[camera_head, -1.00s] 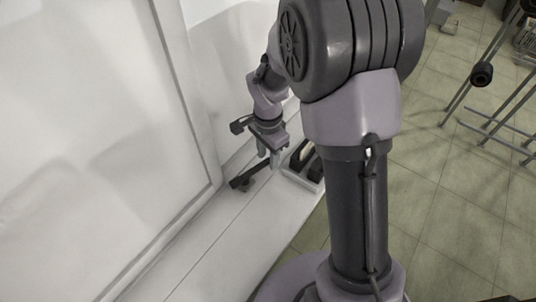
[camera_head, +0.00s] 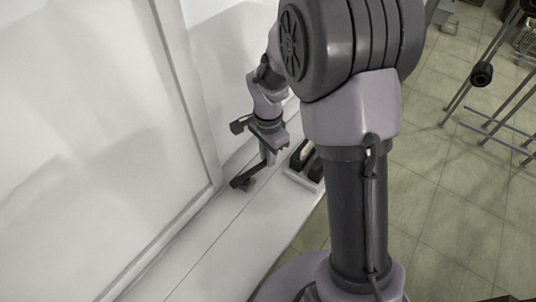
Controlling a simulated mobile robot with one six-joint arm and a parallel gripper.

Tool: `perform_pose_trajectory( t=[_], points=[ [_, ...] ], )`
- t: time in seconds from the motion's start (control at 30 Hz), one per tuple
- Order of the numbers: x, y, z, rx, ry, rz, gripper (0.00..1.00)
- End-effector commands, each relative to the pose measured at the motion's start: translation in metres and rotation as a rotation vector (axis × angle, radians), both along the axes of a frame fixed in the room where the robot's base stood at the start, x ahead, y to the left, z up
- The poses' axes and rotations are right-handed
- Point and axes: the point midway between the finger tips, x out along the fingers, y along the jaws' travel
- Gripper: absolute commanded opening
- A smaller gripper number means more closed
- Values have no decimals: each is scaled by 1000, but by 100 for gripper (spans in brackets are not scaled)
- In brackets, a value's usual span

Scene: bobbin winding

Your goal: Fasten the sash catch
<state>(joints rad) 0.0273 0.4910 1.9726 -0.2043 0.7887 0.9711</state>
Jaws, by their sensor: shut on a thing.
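The sash catch (camera_head: 247,176) is a dark bar with a small base, on the white sill beside the lower edge of the window frame. My gripper (camera_head: 268,158) points down over the sill at the bar's upper right end. Its fingers are close together and shut on the catch there. The fingertips are small and partly merge with the dark bar. I cannot tell whether the catch is engaged with the frame.
A pale tray (camera_head: 303,173) with dark blocks lies on the sill, just right of my gripper. The white window sash (camera_head: 95,130) fills the left. The near sill (camera_head: 215,240) is bare. A metal rack (camera_head: 490,115) stands on the tiled floor at right.

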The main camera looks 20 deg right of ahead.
Motion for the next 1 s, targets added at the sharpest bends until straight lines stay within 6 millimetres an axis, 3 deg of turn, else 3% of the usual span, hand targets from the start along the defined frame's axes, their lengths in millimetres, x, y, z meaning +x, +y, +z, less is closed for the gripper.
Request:
perform_pose_trajectory(
  t=[1.0],
  points=[
    [-3, -2, -2, -1, -4, -55, 0]
  ],
)
